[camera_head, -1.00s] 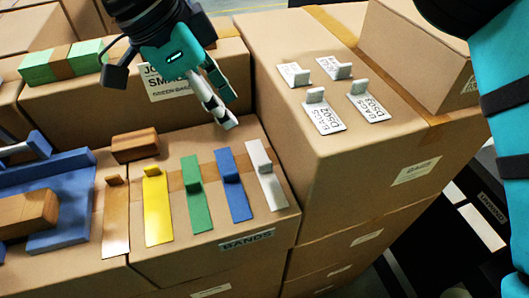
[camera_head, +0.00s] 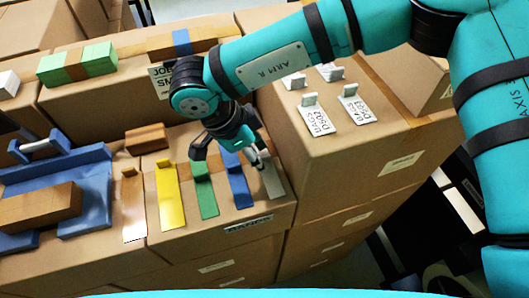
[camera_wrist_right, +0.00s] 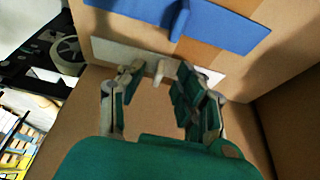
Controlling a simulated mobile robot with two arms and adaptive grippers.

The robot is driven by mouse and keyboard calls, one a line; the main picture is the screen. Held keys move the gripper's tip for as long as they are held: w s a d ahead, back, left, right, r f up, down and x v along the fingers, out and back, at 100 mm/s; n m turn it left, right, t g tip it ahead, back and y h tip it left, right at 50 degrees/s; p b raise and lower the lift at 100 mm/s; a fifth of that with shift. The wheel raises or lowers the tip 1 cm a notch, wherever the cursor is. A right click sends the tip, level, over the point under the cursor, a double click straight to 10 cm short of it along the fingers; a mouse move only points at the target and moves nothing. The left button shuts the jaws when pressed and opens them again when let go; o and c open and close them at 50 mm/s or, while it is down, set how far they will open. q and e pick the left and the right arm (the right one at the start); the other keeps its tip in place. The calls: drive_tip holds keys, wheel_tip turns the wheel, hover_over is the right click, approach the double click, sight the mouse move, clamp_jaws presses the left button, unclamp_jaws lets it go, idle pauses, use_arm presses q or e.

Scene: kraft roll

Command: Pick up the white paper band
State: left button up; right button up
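The white paper band (camera_head: 273,183) lies at the right end of the row of bands on the carton, partly hidden by my right gripper (camera_head: 258,158) in the head view. In the right wrist view the band (camera_wrist_right: 120,55) is a pale flat strip with a small upright tab (camera_wrist_right: 160,70). My right gripper (camera_wrist_right: 159,76) is open there, one finger on each side of the tab, with a gap showing on both sides.
The blue band (camera_head: 238,188) lies close beside the white one, then the green (camera_head: 207,200), yellow (camera_head: 168,200) and brown (camera_head: 132,205) bands. A taller carton (camera_head: 340,165) with white tags rises on the right. A blue dispenser (camera_head: 85,180) stands at left.

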drive_tip(key=shift+d+f, duration=0.15)
drive_tip(key=shift+f, duration=0.3)
clamp_jaws()
drive_tip(key=shift+w+r, duration=0.1)
drive_tip(key=shift+r, duration=0.05)
